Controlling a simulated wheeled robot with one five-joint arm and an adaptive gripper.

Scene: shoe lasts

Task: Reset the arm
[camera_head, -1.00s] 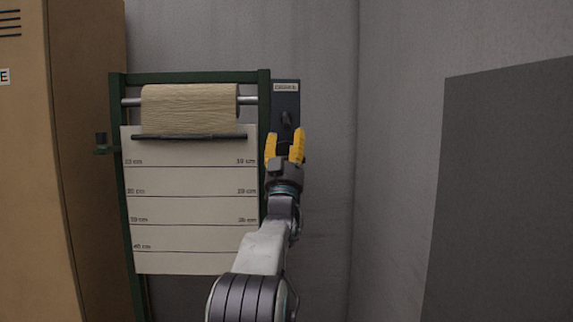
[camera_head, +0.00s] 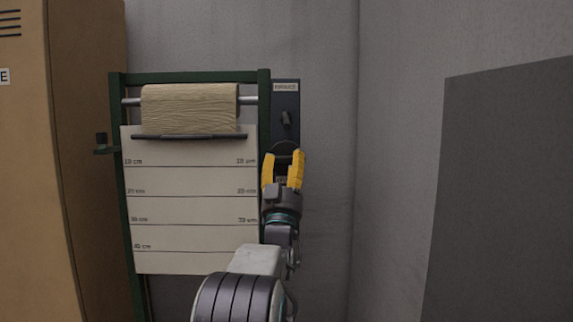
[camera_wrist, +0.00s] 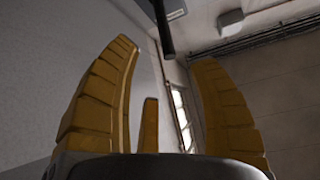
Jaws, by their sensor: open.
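My gripper (camera_head: 284,170) has yellow fingers that stand apart with nothing between them. In the head view it points up, in front of the lower part of a dark wall panel (camera_head: 287,100) with a small dark knob (camera_head: 286,118). The fingertips are below the knob and apart from it. In the wrist view my open fingers (camera_wrist: 165,85) frame the wall and ceiling, and a dark rod-like part (camera_wrist: 163,28) shows beyond them at the top.
A green frame (camera_head: 190,77) left of my gripper carries a brown paper roll (camera_head: 190,108) over a sheet marked in centimetres (camera_head: 190,210). A tan cabinet (camera_head: 90,150) stands at far left. A grey panel (camera_head: 510,200) is at right. Bare wall (camera_head: 400,60) lies between.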

